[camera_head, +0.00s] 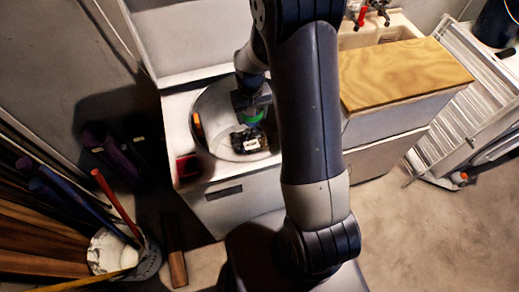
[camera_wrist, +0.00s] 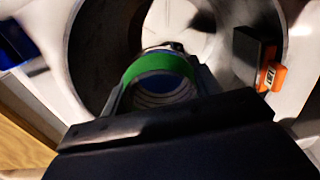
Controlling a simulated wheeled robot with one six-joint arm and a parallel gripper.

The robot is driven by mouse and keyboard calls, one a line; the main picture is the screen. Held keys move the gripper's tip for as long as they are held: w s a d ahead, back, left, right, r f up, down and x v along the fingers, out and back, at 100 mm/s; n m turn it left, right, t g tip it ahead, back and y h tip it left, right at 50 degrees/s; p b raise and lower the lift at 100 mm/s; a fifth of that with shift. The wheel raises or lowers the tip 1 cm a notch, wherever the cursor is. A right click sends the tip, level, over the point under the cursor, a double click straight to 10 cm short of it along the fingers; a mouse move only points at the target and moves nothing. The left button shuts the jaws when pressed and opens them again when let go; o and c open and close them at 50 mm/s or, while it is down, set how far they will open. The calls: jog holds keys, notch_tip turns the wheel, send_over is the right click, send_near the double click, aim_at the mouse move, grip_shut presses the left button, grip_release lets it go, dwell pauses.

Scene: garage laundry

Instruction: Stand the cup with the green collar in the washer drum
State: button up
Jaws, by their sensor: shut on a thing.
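The cup with the green collar (camera_wrist: 158,66) is between the fingers of my gripper (camera_wrist: 160,84) in the wrist view, its ringed, bluish interior partly visible. My gripper is shut on it. In the head view the green collar (camera_head: 254,115) shows just below my gripper (camera_head: 250,104), over the round opening of the washer drum (camera_head: 212,108). In the wrist view the drum's pale rim and dark inside (camera_wrist: 98,62) surround the cup. The cup's lower part is hidden, and I cannot tell whether it touches the drum floor.
A black-and-white thing (camera_head: 246,141) shows in the drum opening near the cup. A black-and-orange thing (camera_wrist: 268,72) sits at the drum's side. A red-and-black box (camera_head: 187,168) is by the washer's front left corner. A wooden board (camera_head: 400,73) lies to the right.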

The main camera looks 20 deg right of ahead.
jog(key=shift+w+d+f+b, duration=0.1)
jog(key=shift+d+f+b, duration=0.05)
jog(key=shift+f+b, duration=0.3)
jog(key=shift+w+d+f+b, duration=0.1)
jog(key=shift+d+f+b, duration=0.05)
jog(key=shift+f+b, duration=0.3)
jog(key=f+m+b, duration=0.1)
jog(key=f+b, duration=0.9)
jog(key=w+f+m+b, duration=0.1)
jog(key=f+m+b, duration=0.1)
jog(key=f+b, duration=0.8)
jog(key=w+f+m+b, duration=0.1)
jog(key=f+b, duration=1)
jog(key=shift+d+f+m, duration=0.2)
jog(key=shift+d+m, duration=0.05)
jog(key=shift+m, duration=0.15)
jog(key=shift+f, duration=0.1)
jog(key=shift+f+b, duration=0.5)
jog(key=o, duration=1)
